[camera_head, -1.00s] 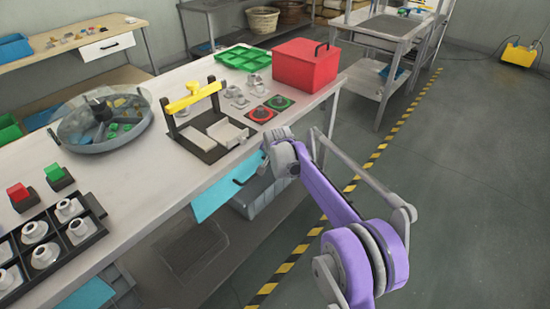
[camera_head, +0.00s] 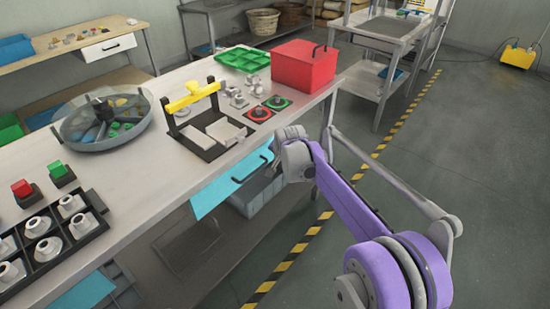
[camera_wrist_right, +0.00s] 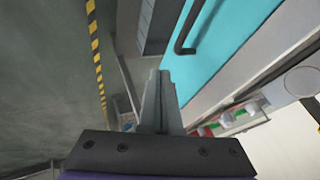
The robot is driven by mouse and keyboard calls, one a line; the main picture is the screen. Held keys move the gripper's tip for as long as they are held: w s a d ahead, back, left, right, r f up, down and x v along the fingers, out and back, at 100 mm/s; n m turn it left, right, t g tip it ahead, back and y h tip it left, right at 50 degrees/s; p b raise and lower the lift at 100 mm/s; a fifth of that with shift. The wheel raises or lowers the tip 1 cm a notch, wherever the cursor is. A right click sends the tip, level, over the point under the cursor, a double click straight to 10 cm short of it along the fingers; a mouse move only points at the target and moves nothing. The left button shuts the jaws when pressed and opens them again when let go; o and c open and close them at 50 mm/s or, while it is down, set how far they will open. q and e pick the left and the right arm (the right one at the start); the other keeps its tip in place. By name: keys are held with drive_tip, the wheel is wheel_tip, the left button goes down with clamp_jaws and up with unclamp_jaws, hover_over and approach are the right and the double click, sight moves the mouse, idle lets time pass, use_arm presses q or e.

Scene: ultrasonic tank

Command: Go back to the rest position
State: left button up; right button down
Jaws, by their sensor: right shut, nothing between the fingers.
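My right arm (camera_head: 345,200), purple and grey, reaches in from the lower right in the head view. Its wrist end is in front of the worktable's near edge, by the blue drawer (camera_head: 215,193) with a dark handle; its fingers cannot be made out there. In the right wrist view my right gripper (camera_wrist_right: 165,78) is shut and empty. The blue drawer front (camera_wrist_right: 218,48) and its dark handle are beyond the fingers, to the upper right, with no visible contact. My left gripper is out of view.
The worktable (camera_head: 135,195) holds a round tank (camera_head: 75,135), a yellow-handled fixture (camera_head: 192,97), a red box (camera_head: 298,65), a green tray (camera_head: 243,59) and a black rack (camera_head: 98,205) of white parts. Open floor (camera_head: 470,150) with a striped line lies right.

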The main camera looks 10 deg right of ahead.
drive_tip(key=s+d+r+n+p, duration=0.2)
drive_tip(key=s+r+p, duration=0.1)
drive_tip(key=s+r, duration=0.65)
drive_tip(key=s+d+f+n+g+p, duration=0.1)
drive_tip(key=s+n+p, duration=0.2)
drive_tip(key=s, duration=1.3)
drive_tip(key=s+d+f+n+g+p, duration=0.1)
drive_tip(key=s+d+n+p, duration=0.1)
drive_tip(key=s, duration=1.4)
drive_tip(key=shift+s+f+n+p, duration=0.3)
drive_tip(key=shift+n+p, duration=0.5)
drive_tip(key=shift+p, duration=0.35)
